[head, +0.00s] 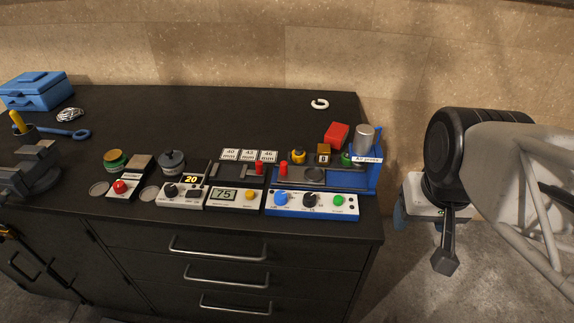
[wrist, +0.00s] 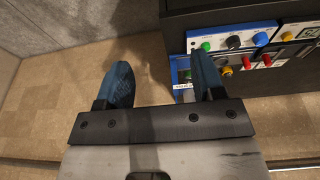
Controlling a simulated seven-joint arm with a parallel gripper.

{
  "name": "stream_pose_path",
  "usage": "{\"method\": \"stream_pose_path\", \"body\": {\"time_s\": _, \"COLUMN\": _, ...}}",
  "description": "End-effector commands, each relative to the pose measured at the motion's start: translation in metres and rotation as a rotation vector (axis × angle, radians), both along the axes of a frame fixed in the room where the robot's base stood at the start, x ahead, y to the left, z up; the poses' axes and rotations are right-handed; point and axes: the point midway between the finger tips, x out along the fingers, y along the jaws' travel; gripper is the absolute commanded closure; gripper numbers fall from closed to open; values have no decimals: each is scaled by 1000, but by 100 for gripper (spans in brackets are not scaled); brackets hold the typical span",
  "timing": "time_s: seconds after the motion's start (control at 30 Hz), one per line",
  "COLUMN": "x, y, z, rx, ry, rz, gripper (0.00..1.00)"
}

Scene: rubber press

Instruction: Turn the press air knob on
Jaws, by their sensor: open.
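The air press (head: 363,150) stands at the right end of the black bench, with a blue frame, a grey cylinder and a label reading "Air press". Its blue-and-white control panel (head: 322,212) carries a blue knob (head: 281,198), a black knob (head: 310,200) and a green button (head: 339,200). I cannot read which knob is the air knob. In the wrist view the panel appears upside down, with the blue knob (wrist: 260,39), black knob (wrist: 233,42) and green button (wrist: 206,46). My gripper (wrist: 161,78) is open and empty, off the bench's right end, apart from the panel.
Left of the panel stand a "75" display box (head: 235,198), a "20" display box (head: 182,194) and a red-button box (head: 122,187). A red block (head: 337,135) and a white ring (head: 319,104) lie behind. Drawers with handles front the bench. Open floor lies right.

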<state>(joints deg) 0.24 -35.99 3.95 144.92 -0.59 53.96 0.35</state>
Motion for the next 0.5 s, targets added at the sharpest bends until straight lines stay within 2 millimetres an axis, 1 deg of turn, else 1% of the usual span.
{"method": "stream_pose_path", "body": {"time_s": 0.17, "x": 13, "y": 7, "z": 0, "rx": -12, "ry": 15, "rz": 80, "gripper": 38}}
{"method": "stream_pose_path", "body": {"time_s": 0.27, "x": 24, "y": 14, "z": -1, "rx": -24, "ry": 28, "rz": 160, "gripper": 38}}
{"method": "stream_pose_path", "body": {"time_s": 0.5, "x": 63, "y": 42, "z": -5, "rx": -59, "ry": 70, "rz": 421, "gripper": 38}}
